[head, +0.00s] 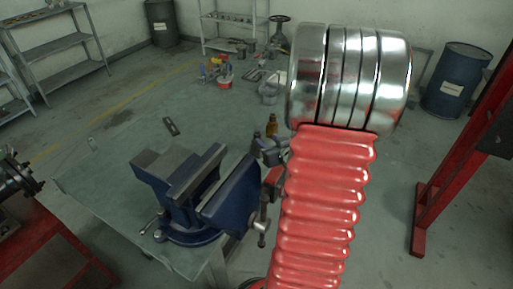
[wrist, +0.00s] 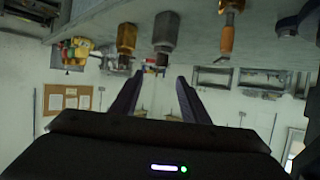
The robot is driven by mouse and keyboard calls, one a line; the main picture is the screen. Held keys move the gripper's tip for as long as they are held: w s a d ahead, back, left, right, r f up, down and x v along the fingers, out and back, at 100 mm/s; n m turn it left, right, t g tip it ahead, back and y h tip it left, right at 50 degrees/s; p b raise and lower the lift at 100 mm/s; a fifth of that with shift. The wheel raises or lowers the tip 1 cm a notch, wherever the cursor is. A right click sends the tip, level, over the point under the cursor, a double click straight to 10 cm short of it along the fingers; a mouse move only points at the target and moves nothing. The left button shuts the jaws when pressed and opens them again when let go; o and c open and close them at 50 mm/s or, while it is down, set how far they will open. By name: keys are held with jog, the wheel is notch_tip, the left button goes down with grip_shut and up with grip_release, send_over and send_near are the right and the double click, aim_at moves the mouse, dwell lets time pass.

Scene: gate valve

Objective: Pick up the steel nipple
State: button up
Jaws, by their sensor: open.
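My gripper (wrist: 160,77) is open in the wrist view, its two dark fingers apart with nothing held between them. The wrist picture is upside down, with the bench top along its upper edge. A grey metallic cylinder (wrist: 165,32) with a narrower end stands there, in line with the gap and beyond the fingertips. It may be the steel nipple, but I cannot tell for sure. In the head view I cannot make out the nipple; my red ribbed arm covers much of the middle. Part of my gripper shows beside the arm, behind the vise.
A blue vise (head: 185,190) is on the grey bench (head: 95,185). A brown bottle (head: 271,125) stands behind it; a brown bottle-like thing (wrist: 126,38) and an orange-handled thing (wrist: 228,38) flank the cylinder. A flat dark piece (head: 171,126) lies on the open left part.

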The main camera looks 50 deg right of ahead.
aim_at(258, 134)
jog(key=shift+x, duration=2.7)
jog(key=shift+x, duration=2.6)
jog(key=shift+w+a, duration=0.1)
jog(key=shift+c, duration=0.4)
grip_shut()
jog(key=shift+r, duration=0.1)
